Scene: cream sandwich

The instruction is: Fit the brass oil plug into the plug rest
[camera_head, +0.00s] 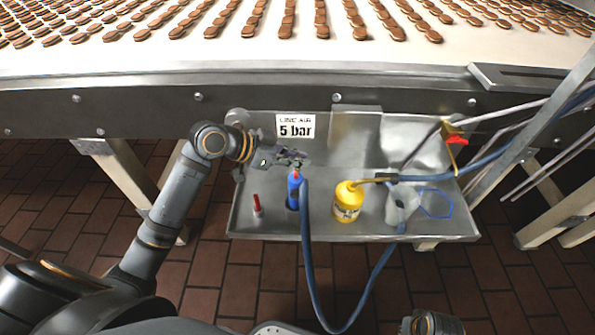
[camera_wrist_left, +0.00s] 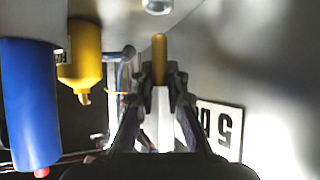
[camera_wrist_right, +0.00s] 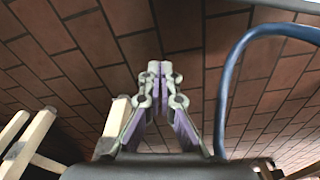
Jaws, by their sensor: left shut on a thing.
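My left gripper (camera_head: 297,159) is over the back part of the steel tray, above a blue cylinder. In the left wrist view its fingers (camera_wrist_left: 168,82) are shut on the brass oil plug (camera_wrist_left: 159,58), a slim brass-coloured rod sticking out past the fingertips. The plug is too small to make out in the head view. A round grey metal piece (camera_wrist_left: 157,5) shows at the top edge of the left wrist view, beyond the plug; I cannot tell whether it is the plug rest. My right gripper (camera_wrist_right: 157,78) is shut and empty, pointing over the brick floor.
The tray (camera_head: 330,232) holds the blue cylinder (camera_head: 293,193) with a hose, a yellow oil bottle (camera_head: 347,203), a grey holder (camera_head: 400,208) and a red upright piece (camera_head: 257,203). A "5 bar" label (camera_head: 296,126) is behind. A conveyor of biscuits runs above.

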